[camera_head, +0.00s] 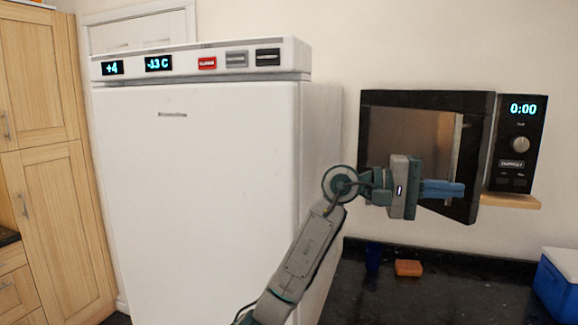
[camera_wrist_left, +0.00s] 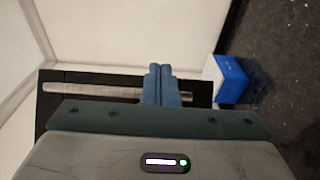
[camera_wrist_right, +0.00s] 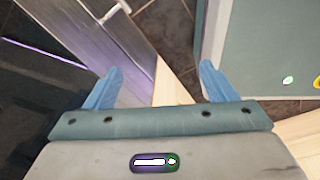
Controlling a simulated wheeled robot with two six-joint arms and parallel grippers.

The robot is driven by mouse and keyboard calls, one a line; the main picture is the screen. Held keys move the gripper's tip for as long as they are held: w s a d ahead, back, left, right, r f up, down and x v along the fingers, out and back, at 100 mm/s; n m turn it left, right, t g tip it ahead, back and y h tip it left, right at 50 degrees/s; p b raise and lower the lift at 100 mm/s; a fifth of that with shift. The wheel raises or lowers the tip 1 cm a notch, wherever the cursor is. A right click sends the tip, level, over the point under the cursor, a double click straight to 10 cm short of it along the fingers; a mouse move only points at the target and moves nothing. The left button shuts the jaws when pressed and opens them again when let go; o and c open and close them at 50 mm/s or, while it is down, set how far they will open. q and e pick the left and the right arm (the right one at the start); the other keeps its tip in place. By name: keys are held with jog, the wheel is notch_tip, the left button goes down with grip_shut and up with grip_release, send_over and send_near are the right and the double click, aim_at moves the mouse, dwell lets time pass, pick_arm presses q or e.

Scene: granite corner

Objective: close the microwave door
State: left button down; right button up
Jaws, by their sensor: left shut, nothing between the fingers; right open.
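The microwave, with its black control panel (camera_head: 518,140), sits on a wooden shelf on the wall at the right in the head view. Its dark-framed door (camera_head: 410,130) stands partly open, its right edge swung out toward me. A silver vertical handle (camera_head: 457,150) is near that edge. My left gripper (camera_head: 460,189) is shut and empty, in front of the door's lower right part. In the left wrist view its fingers (camera_wrist_left: 160,70) overlap the door's handle bar (camera_wrist_left: 90,91); contact cannot be told. My right gripper (camera_wrist_right: 158,78) is open and empty, away from the microwave.
A white fridge (camera_head: 200,190) stands left of the microwave. Below is a dark countertop (camera_head: 430,290) with an orange sponge-like block (camera_head: 408,267), a dark blue cup (camera_head: 373,257) and a blue-and-white box (camera_head: 560,285). Wooden cabinets (camera_head: 45,170) stand at the far left.

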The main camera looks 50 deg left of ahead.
pick_arm(q)
jog(key=shift+w+d+n+t+y, duration=0.1)
jog(key=shift+w+n+t+y, duration=0.8)
jog(key=shift+w, duration=3.45)
jog(key=shift+w+d+n+t+y, duration=0.15)
jog(key=shift+w+n+t+y, duration=0.75)
jog(key=shift+w, duration=3.5)
jog(key=shift+w+d+n+t+y, duration=0.1)
jog(key=shift+w+n+t+y, duration=0.75)
jog(key=shift+w, duration=3.5)
pick_arm(e)
jog(key=shift+d, duration=0.1)
pick_arm(q)
jog(key=shift+m+g+y, duration=0.25)
jog(key=shift+g, duration=0.1)
jog(key=shift+b, duration=0.3)
pick_arm(e)
jog(key=shift+d+f, duration=0.1)
jog(key=shift+d, duration=0.1)
